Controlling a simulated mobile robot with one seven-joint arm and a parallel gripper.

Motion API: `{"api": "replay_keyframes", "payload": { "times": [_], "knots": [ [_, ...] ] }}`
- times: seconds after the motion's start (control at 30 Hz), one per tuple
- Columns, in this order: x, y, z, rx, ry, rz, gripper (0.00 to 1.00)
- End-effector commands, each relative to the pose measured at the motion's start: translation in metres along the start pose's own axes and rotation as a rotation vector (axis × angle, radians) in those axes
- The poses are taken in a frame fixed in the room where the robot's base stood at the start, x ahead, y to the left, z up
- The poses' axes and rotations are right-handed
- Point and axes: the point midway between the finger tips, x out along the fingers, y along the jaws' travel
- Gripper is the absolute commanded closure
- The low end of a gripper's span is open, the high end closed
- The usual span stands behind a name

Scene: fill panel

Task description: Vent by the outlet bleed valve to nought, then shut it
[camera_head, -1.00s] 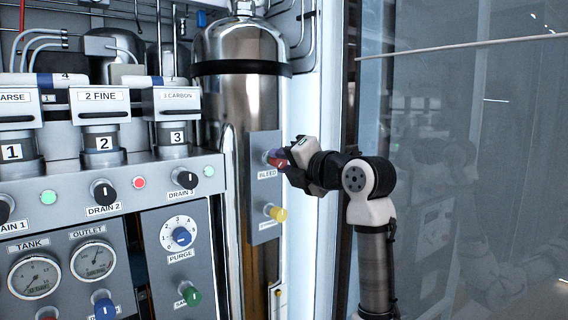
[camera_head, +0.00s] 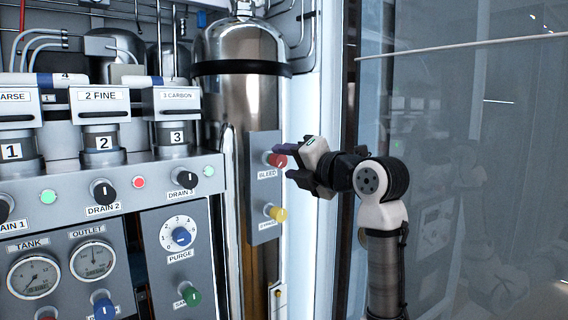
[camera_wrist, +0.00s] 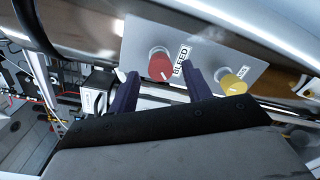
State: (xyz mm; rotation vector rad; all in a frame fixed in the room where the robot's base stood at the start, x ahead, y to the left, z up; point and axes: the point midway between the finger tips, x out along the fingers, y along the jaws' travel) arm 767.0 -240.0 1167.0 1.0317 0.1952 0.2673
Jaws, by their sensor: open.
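The red bleed knob (camera_head: 277,160) sits on a grey plate (camera_head: 264,207) on the tall metal cylinder, above its BLEED label. In the wrist view the red knob (camera_wrist: 161,65) shows beyond the fingertips. My gripper (camera_head: 284,162) is open, with its dark fingers pointing at the knob from the right; in the wrist view my gripper (camera_wrist: 163,75) has the knob between the finger lines, apart from them as far as I can tell. The outlet gauge (camera_head: 92,260) has its needle pointing about straight up. Its figures are too small to read.
A yellow knob (camera_head: 276,213) sits below the red one on the same plate. The tank gauge (camera_head: 33,276), purge dial (camera_head: 181,237) and green knob (camera_head: 190,296) are on the panel at left. A glass door (camera_head: 470,150) stands at right, behind my arm.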

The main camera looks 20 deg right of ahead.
Motion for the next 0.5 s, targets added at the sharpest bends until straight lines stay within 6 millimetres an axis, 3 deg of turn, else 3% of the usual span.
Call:
{"api": "replay_keyframes", "payload": {
  "times": [0.3,0.5],
  "knots": [
    [-0.074,-0.001,0.0,-0.002,-0.004,0.0,0.51],
    [-0.105,-0.001,0.0,-0.002,-0.003,0.0,0.51]
  ]
}}
